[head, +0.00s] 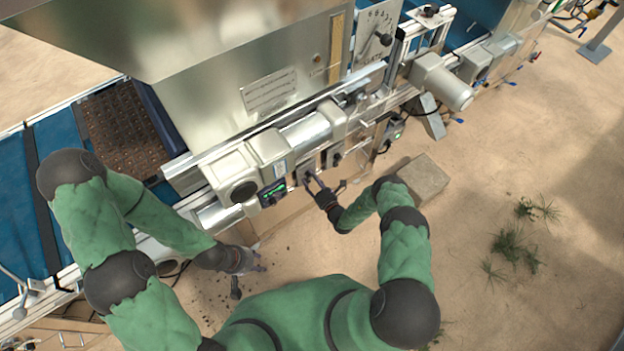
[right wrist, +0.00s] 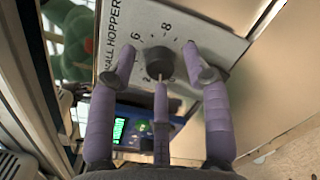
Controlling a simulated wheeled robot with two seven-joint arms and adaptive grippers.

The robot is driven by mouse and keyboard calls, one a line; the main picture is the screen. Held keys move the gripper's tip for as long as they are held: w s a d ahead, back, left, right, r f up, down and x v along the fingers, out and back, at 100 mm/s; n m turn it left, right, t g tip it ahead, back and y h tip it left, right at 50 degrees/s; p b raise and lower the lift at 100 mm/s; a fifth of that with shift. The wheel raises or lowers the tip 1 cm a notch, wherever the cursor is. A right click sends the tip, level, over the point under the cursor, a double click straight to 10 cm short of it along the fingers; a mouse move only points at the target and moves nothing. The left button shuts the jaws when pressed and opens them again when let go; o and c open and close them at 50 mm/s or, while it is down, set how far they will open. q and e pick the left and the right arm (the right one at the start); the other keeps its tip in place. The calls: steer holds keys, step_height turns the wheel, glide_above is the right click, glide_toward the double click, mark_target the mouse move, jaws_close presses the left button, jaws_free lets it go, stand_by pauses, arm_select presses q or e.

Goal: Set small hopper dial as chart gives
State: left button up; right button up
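The small hopper dial is a dark round knob (right wrist: 158,62) on a pale plate (right wrist: 205,30). The plate reads "ALL HOPPER", its start cut off, with 6 and 8 legible; other marks are partly covered. My right gripper (right wrist: 160,62) has purple fingers spread around the knob, with gaps at the left and right fingers. The lower finger points at the knob's lower edge; I cannot tell if it touches. In the head view, my right gripper (head: 326,186) is at the machine's front. My left gripper (head: 250,280) hangs over the ground, fingers apart and empty.
A printed plate (head: 268,92), too small to read, is on the metal hopper (head: 225,100). A green-lit display (head: 272,192) sits left of my right gripper. A larger scale with a lever (head: 376,38) is further right. A box (head: 424,178) lies on the sandy ground.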

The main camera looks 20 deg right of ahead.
jaws_close()
steer(key=shift+r+m+g+b, duration=0.1)
steer(key=shift+m+g+b, duration=0.2)
steer(key=shift+m+b, duration=2)
steer(key=shift+m+p, duration=0.4)
steer(key=shift+o, duration=1.2)
jaws_free()
steer(key=v, duration=1.2)
